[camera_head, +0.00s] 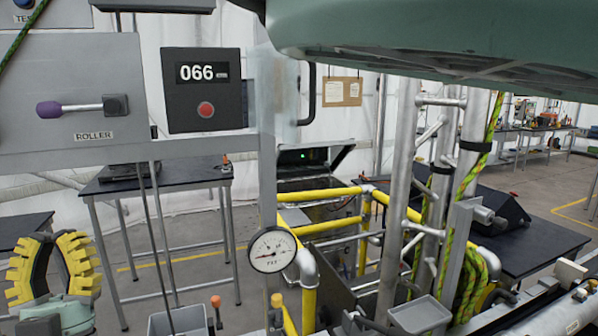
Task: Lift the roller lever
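The roller lever (75,107) is on a grey panel (40,150) at the upper left. It has a purple knob at its left end and a metal rod running almost level to a dark square pivot block on the right. The label "ROLLER" is below the pivot.
A black box (204,90) with a "066" display and red button is right of the lever. A dark table (150,180) stands behind. Yellow rails (330,192), a gauge (273,249) and metal tower tubes (400,180) fill the middle.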

